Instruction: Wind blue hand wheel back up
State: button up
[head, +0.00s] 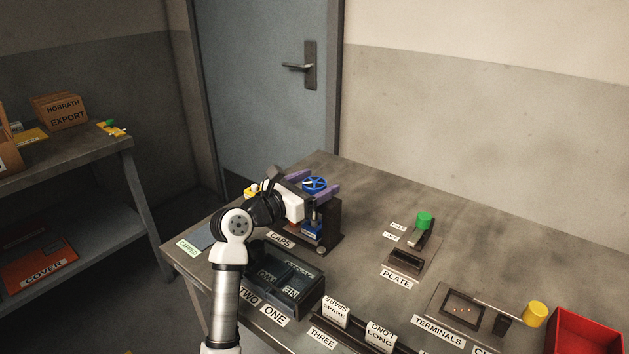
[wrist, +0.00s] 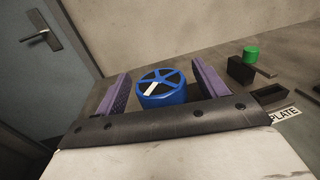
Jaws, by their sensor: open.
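The blue hand wheel (head: 314,184) has several spokes and sits on top of a dark press-like fixture (head: 331,222) on the table. In the wrist view the wheel (wrist: 163,86) shows a white mark on one spoke. My gripper (head: 316,190) is open, with its two purple fingers on either side of the wheel; the wrist view also shows the fingers (wrist: 163,85) apart from the rim. A blue part (head: 312,230) shows low in the fixture. The rest of the fixture is partly hidden behind my gripper and arm.
A dark divided bin (head: 287,305) stands in front of the fixture. To the right are a green knob (head: 424,220), a plate holder (head: 405,262), a yellow knob (head: 534,314) and a red bin (head: 585,335). The table's back middle is clear.

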jog(key=shift+w, duration=0.1)
jog(key=c, duration=1)
jog(key=shift+r, duration=0.1)
jog(key=n+t+y+p, duration=0.1)
jog(key=n+y+p, duration=0.1)
jog(key=n+t+y+p, duration=0.1)
jog(key=shift+d+r+t+p, duration=0.15)
jog(key=shift+r+t+p, duration=0.1)
jog(key=shift+t+p, duration=0.1)
jog(key=shift+n+t+y+p, duration=0.55)
jog(key=shift+n+y+p, duration=0.05)
jog(key=shift+y+p, duration=0.6)
jog(key=n+t+y+p, duration=0.1)
jog(key=n+y+p, duration=0.1)
jog(key=y+p, duration=0.1)
jog(key=shift+f+p, duration=0.1)
jog(key=shift+p, duration=0.75)
jog(key=shift+f+n+y+p, duration=0.1)
jog(key=shift+n+y+p, duration=0.25)
jog(key=shift+p, duration=0.3)
jog(key=shift+f+y+p, duration=0.2)
jog(key=shift+y+p, duration=0.15)
